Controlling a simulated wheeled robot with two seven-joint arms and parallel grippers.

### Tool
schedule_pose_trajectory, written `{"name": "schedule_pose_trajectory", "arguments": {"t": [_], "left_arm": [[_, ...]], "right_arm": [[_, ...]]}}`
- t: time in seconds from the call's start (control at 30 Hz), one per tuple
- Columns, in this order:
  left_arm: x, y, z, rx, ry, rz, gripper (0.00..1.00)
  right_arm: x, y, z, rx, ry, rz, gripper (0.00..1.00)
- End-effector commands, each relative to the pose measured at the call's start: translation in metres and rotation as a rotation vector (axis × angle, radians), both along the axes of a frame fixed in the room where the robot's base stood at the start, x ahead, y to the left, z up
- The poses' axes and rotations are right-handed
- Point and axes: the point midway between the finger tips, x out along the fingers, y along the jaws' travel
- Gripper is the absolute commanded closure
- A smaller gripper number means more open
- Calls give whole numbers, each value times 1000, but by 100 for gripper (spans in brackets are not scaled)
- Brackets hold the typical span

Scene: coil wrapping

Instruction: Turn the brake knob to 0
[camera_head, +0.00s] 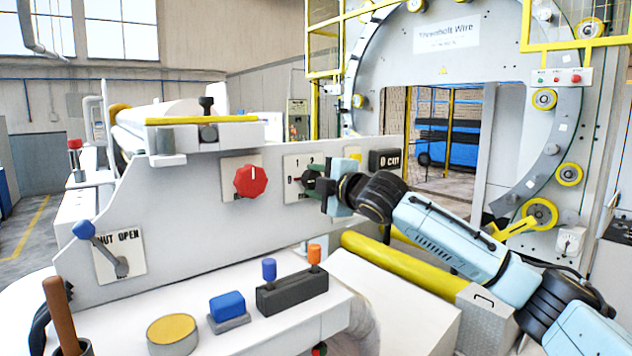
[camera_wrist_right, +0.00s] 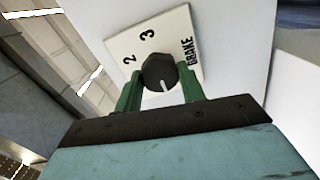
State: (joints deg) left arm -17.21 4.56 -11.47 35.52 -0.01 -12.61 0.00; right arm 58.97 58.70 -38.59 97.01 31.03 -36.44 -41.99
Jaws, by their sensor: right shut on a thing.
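The brake knob (camera_wrist_right: 158,72) is small, dark and faceted, with a white pointer line. It sits on a white plate (camera_wrist_right: 124,54) marked 2, 3 and BRAKE in the right wrist view. My right gripper (camera_wrist_right: 160,88) is shut on the knob, with one green finger on each side. The pointer aims toward the gripper body, away from the 2 and 3; the number it meets is hidden there. In the head view the plate (camera_head: 291,165) shows a 0 at its left and a 1 and 2 on top, and my right gripper (camera_head: 315,184) covers the knob. My left gripper is out of view.
A red knob (camera_head: 250,181) is on the same grey panel, left of the plate. A black counter box (camera_head: 386,160) is to the right. A blue-tipped lever (camera_head: 84,230) stands at left. Below lie a blue button (camera_head: 227,305) and a black switch box (camera_head: 292,292).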

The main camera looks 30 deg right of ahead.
Motion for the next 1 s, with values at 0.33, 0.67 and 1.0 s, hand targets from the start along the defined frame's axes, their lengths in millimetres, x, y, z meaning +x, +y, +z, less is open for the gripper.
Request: {"name": "schedule_pose_trajectory", "arguments": {"t": [0.33,0.67,1.0], "left_arm": [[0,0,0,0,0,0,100],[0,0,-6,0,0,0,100],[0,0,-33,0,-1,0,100]], "right_arm": [[0,0,-1,0,1,0,39],[-12,-1,-1,0,-1,0,39],[-80,-5,-1,-7,0,-2,39]]}}
